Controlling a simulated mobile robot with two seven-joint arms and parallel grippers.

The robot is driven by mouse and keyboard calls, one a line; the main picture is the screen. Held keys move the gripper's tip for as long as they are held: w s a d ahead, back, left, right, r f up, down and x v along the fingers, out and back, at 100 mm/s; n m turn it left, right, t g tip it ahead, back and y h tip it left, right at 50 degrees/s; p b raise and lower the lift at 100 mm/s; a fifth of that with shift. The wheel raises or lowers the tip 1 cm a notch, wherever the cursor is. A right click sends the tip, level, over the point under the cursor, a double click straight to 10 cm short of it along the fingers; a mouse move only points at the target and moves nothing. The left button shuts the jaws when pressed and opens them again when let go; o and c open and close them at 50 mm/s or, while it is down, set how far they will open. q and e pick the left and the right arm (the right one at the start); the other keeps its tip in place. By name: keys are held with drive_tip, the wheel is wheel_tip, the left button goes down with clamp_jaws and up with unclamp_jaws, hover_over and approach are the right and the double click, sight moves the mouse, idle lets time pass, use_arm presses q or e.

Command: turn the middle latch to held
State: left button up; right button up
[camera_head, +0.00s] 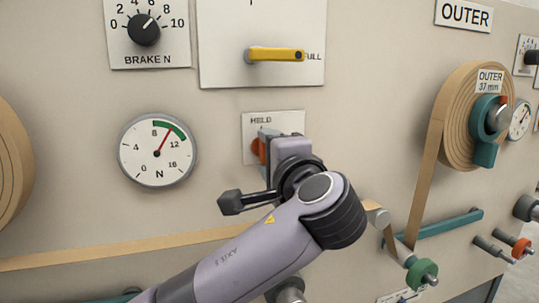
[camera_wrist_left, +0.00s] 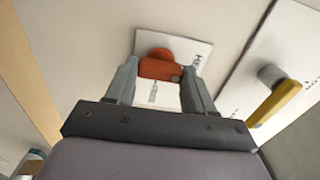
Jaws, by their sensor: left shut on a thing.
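The orange latch (camera_head: 257,151) sits on a small white plate (camera_head: 288,122) lettered HELD, at the centre of the machine's front. My left gripper (camera_head: 267,152) is at this plate and hides much of the latch in the head view. In the left wrist view the orange latch (camera_wrist_left: 160,66) lies between the two fingers of my left gripper (camera_wrist_left: 162,80), which are shut on it. HELD reads at the plate's upper left in the head view. Which way the latch points is hard to tell. My right gripper is not in view.
A yellow lever (camera_head: 277,55) projects from a larger plate just above. A round gauge (camera_head: 157,151) is at left, below the BRAKE knob (camera_head: 143,29).

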use_arm(q)
drive_tip(key=shift+f, duration=0.1)
drive_tip(key=o, duration=1)
drive_tip(key=shift+o, duration=0.2)
drive_tip(key=v, duration=0.7)
drive_tip(key=shift+s, duration=0.1)
